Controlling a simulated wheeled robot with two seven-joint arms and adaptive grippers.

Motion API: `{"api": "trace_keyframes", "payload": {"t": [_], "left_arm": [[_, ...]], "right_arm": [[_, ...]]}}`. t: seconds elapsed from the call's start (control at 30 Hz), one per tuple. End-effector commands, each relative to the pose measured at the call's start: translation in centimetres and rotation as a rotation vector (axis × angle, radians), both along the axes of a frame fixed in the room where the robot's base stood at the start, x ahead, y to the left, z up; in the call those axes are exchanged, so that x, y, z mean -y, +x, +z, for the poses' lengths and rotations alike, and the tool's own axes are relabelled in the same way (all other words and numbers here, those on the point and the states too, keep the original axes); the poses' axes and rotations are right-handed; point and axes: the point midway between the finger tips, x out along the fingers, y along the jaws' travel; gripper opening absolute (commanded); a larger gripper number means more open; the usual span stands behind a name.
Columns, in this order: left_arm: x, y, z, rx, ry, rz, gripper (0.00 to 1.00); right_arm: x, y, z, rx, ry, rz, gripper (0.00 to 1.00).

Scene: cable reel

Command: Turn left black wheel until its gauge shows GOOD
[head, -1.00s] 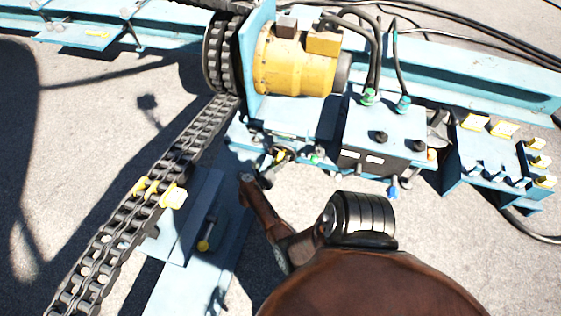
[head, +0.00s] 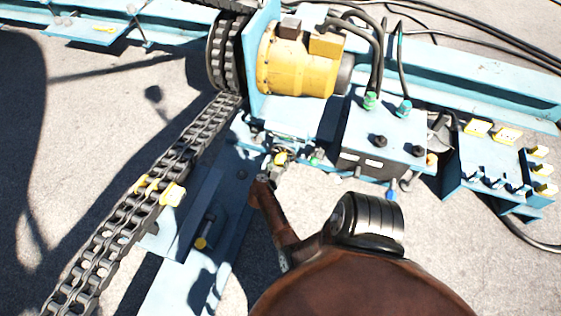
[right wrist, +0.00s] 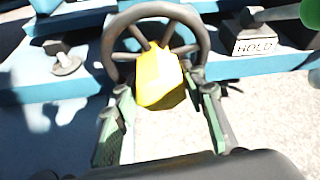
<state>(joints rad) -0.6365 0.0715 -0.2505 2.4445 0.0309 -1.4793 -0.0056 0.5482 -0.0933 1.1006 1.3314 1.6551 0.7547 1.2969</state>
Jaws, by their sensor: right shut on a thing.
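In the right wrist view a black spoked wheel (right wrist: 118,38) stands on the light blue frame. A yellow part (right wrist: 160,80) sits in front of its lower middle. In the head view my right gripper (head: 276,166) is at the frame's near side, below the yellow motor, and the wheel is too small to make out. A small plate (right wrist: 254,47) reading HOLD is right of the wheel. My left gripper is out of view.
The yellow motor (head: 298,68) is above the gripper. A blue box (head: 385,135) with cables is to the right. A heavy chain (head: 150,195) runs down the left side. Open concrete ground (head: 480,260) lies at lower right.

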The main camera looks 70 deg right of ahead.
Motion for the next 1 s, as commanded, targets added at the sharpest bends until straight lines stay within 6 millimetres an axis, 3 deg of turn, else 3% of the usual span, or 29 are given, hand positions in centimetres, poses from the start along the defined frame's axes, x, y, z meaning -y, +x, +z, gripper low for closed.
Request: {"api": "trace_keyframes", "payload": {"t": [0.3,0.83,0.87,1.0], "left_arm": [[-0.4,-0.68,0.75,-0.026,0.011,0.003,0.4],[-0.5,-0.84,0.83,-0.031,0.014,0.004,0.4],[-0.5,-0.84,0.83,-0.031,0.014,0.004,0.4],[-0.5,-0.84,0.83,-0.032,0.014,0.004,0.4]], "right_arm": [[-0.1,0.07,-0.05,0.134,0.001,0.001,0.0],[-0.12,0.09,-0.1,0.16,0.001,0.001,0.0],[-0.12,0.08,-0.11,0.16,0.001,0.001,0.39],[-0.09,0.08,-0.07,0.16,0.001,0.001,0.48]]}}
